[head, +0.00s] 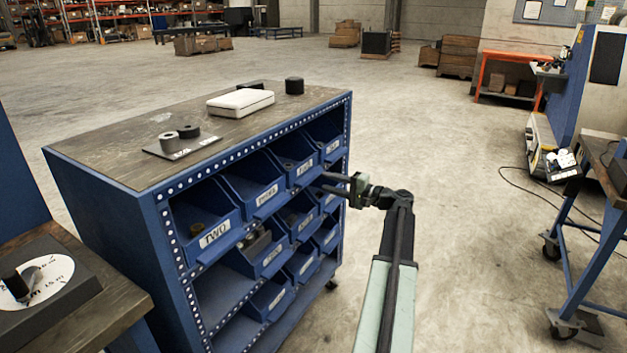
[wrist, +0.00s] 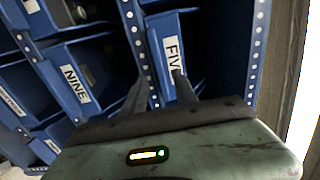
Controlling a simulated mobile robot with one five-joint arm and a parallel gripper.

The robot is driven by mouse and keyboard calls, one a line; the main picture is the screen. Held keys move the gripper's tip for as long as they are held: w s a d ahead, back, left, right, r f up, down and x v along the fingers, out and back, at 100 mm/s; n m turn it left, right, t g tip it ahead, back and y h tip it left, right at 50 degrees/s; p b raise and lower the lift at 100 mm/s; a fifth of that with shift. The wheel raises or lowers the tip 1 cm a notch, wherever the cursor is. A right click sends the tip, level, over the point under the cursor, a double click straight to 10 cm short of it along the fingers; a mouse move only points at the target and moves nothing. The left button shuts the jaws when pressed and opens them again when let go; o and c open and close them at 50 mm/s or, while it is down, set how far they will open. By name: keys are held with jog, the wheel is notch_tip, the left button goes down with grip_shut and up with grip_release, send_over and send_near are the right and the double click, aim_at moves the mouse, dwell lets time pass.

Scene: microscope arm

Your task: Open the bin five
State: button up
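Bin five (wrist: 157,65) is a blue bin with a white label reading FIVE, partly cut by my finger, in the wrist view. In the head view it is at the far right end of the cabinet's top row (head: 330,149), in line with its neighbours. My gripper (wrist: 160,76) has its two dark fingers apart with nothing seen between them. The right fingertip overlaps the lower end of the label; the left one overlaps the dotted post beside the bin. I cannot tell whether they touch. In the head view my gripper (head: 324,183) is at the cabinet's right front.
Bin nine (wrist: 75,84) is beside bin five in the wrist view. The blue cabinet (head: 115,200) carries a white box (head: 240,102) and black cylinders on top. A blue-legged table (head: 590,240) stands at right.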

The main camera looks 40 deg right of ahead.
aim_at(313, 178)
jog(key=x, duration=0.6)
jog(key=shift+w, duration=0.2)
grip_shut()
dwell(1.1)
